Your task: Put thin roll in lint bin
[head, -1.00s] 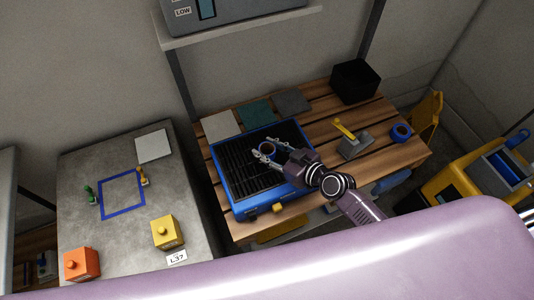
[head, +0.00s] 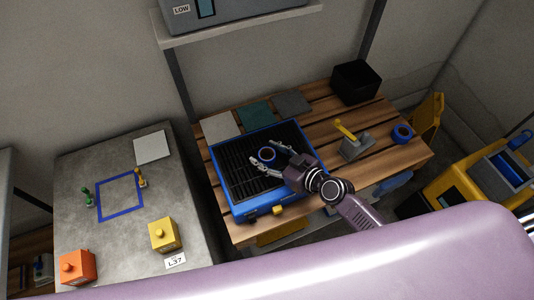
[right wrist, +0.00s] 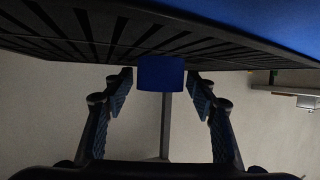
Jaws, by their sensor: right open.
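A thin blue roll (head: 267,154) sits on the black slatted grate of the blue-framed tray (head: 232,178). My right gripper (head: 265,152) is open around the roll, with one finger on each side and gaps beside it. In the right wrist view, the blue roll (right wrist: 160,73) shows against the grate between the spread fingertips (right wrist: 160,80). A black open-topped box (head: 355,82), which may be the lint bin, stands at the table's back right corner. My left gripper is out of view.
Another blue roll (head: 402,133) lies at the slatted table's right. A grey block with a yellow lever (head: 354,145) stands between tray and that roll. Flat pads (head: 256,112) lie behind the tray. A yellow bin (head: 470,180) stands right of the table.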

